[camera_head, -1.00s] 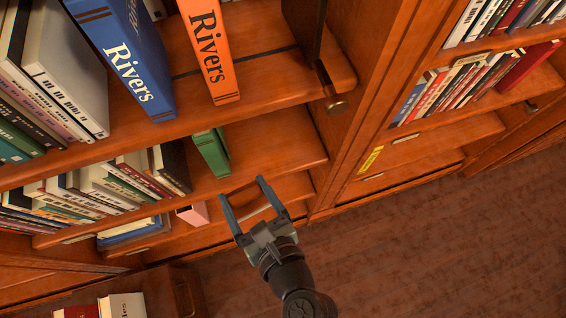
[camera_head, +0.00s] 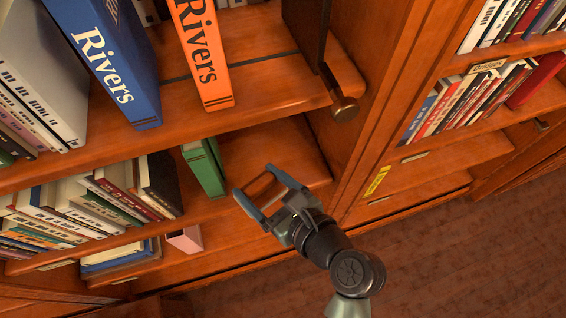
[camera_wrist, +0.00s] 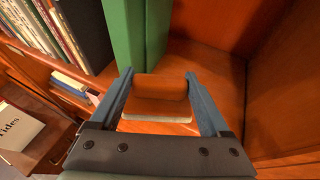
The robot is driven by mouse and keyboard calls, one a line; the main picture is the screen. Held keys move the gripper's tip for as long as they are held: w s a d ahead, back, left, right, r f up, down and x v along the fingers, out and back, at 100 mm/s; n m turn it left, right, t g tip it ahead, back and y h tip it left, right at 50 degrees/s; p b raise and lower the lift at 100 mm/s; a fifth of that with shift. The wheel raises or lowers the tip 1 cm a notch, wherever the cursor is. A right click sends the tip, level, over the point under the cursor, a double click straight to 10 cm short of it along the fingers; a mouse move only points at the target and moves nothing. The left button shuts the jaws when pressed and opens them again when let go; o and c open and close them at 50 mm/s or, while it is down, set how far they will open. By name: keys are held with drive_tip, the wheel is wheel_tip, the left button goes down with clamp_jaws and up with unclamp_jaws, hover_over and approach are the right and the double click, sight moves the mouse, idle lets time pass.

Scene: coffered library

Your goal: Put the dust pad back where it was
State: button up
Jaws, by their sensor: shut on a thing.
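My gripper (camera_head: 255,182) is shut, with its two blue-grey fingers well apart, on the dust pad (camera_wrist: 160,87). The pad is an orange-brown block with a rounded face, close in colour to the wood. It spans the gap between the fingertips in the wrist view. In the head view the pad hardly stands out from the shelf. My gripper is at the front of the middle shelf (camera_head: 285,150), just right of a green book (camera_head: 204,167). In the wrist view the green book (camera_wrist: 135,35) stands beyond the fingertips. I cannot tell whether the pad touches the shelf.
The middle shelf is bare right of the green book, up to the upright partition (camera_head: 375,110). A pink book (camera_head: 186,239) sits below.

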drive_tip(key=w+d, duration=0.1)
drive_tip(key=w, duration=0.1)
drive_tip(key=w+d+f+b, duration=0.1)
drive_tip(key=w, duration=0.2)
drive_tip(key=w+d+f, duration=0.1)
drive_tip(key=w, duration=0.1)
drive_tip(key=shift+w+d+f, duration=0.15)
drive_tip(key=shift+w+d, duration=0.15)
drive_tip(key=shift+d, duration=0.1)
wheel_tip(320, 180, down, 4)
drive_tip(key=shift+f+b, duration=0.1)
drive_tip(key=shift+b, duration=0.8)
drive_tip(key=shift+w+d+f, duration=0.1)
drive_tip(key=shift+w+f, duration=0.05)
drive_tip(key=shift+f, duration=0.15)
drive_tip(key=shift+f, duration=0.1)
drive_tip(key=o, duration=1.2)
